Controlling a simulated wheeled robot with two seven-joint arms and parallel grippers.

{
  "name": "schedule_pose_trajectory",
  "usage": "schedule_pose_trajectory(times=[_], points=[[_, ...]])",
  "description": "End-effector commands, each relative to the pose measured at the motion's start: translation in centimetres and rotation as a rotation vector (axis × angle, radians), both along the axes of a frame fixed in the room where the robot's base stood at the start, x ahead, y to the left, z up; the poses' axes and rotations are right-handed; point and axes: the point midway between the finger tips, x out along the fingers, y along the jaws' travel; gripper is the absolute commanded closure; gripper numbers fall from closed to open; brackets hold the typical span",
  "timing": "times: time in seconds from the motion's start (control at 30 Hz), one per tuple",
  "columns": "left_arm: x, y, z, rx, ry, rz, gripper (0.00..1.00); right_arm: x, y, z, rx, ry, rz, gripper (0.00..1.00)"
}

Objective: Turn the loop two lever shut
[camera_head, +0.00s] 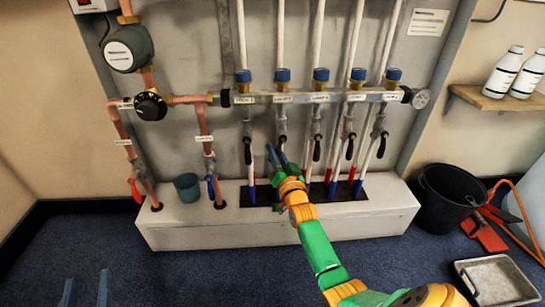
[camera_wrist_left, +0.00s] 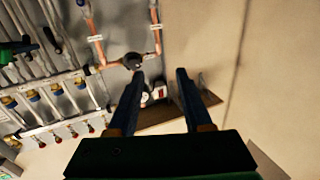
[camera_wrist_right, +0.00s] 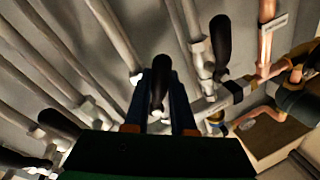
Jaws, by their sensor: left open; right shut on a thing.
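The loop two valve (camera_head: 282,138) is second from the left. My right gripper (camera_head: 277,153) is just below it, its blue fingers hiding most of the lever in the head view. In the right wrist view, the black loop two lever (camera_wrist_right: 159,85) sits between the two fingers of my right gripper (camera_wrist_right: 162,75), which is shut on it. My left gripper (camera_head: 86,287) is open and empty, low at the left, away from the manifold. It also shows in the left wrist view (camera_wrist_left: 160,75).
Loop one's black lever (camera_head: 248,152) and loop three's (camera_head: 317,150) hang close on either side. A white plinth (camera_head: 270,233) runs below, with a teal cup (camera_head: 187,187) on it. A black bucket (camera_head: 450,195) and a grey tray (camera_head: 497,279) stand at right.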

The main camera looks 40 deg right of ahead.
Motion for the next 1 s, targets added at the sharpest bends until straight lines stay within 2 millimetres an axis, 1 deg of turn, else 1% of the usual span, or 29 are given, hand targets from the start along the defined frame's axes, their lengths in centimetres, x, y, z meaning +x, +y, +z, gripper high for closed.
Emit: schedule_pose_trajectory(times=[0.57, 1.0], points=[[0.0, 0.0, -0.3, 0.003, 0.017, 0.001, 0.5, 0.9, 1.4, 1.6, 0.469, -0.285, 0.002, 1.0], [-0.1, 0.2, -1.3, 0.013, 0.073, 0.005, 0.5, 1.2, 1.8, 3.2, 0.783, -0.478, 0.001, 1.0]])
